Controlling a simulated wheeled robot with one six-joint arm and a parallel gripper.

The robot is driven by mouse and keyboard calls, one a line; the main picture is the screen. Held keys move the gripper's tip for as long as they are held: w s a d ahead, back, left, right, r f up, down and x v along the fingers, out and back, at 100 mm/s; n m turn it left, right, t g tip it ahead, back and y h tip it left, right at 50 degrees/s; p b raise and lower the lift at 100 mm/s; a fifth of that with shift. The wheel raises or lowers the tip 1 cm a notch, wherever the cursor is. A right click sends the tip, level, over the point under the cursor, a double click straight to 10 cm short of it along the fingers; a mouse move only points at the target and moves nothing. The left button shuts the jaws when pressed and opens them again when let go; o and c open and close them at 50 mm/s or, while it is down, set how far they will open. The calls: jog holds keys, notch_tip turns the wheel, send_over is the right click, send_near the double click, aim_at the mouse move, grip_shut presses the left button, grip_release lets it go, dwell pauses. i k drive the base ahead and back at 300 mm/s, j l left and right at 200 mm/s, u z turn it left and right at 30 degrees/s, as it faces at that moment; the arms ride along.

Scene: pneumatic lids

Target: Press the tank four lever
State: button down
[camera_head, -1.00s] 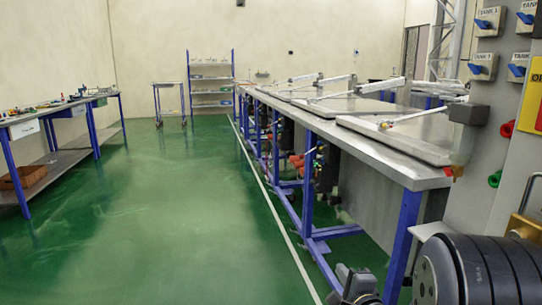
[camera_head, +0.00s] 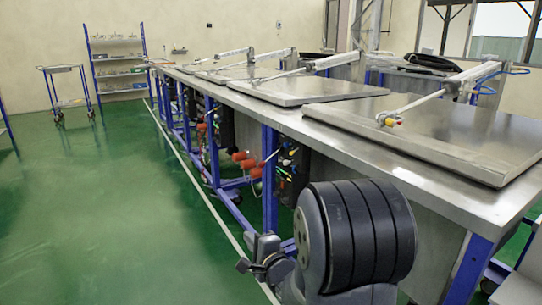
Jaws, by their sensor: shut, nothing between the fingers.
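The panel with the tank levers is not in view now, so the tank four lever does not show. My gripper (camera_head: 258,272) is low in the picture, left of my arm's large black-banded joint. It is shut and empty, over the green floor beside the steel bench (camera_head: 262,113), and touches nothing. The nearest tank lid (camera_head: 440,125) lies flat on the bench at the right, with a pneumatic arm (camera_head: 455,85) above it. A second lid (camera_head: 300,90) lies farther back, also flat, with more lids beyond.
Blue bench legs (camera_head: 270,180) and red fittings (camera_head: 245,160) line the bench's near side. A trolley (camera_head: 65,95) and a blue shelf rack (camera_head: 118,65) stand at the back left. The green floor (camera_head: 95,210) at the left is clear.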

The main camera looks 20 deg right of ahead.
aim_at(263, 164)
jog(key=i+j+z, duration=0.25)
jog(key=i+z, duration=0.25)
jog(key=i, duration=0.15)
jog(key=i+j+z, duration=0.5)
jog(key=i+j, duration=0.05)
jog(key=i, duration=0.05)
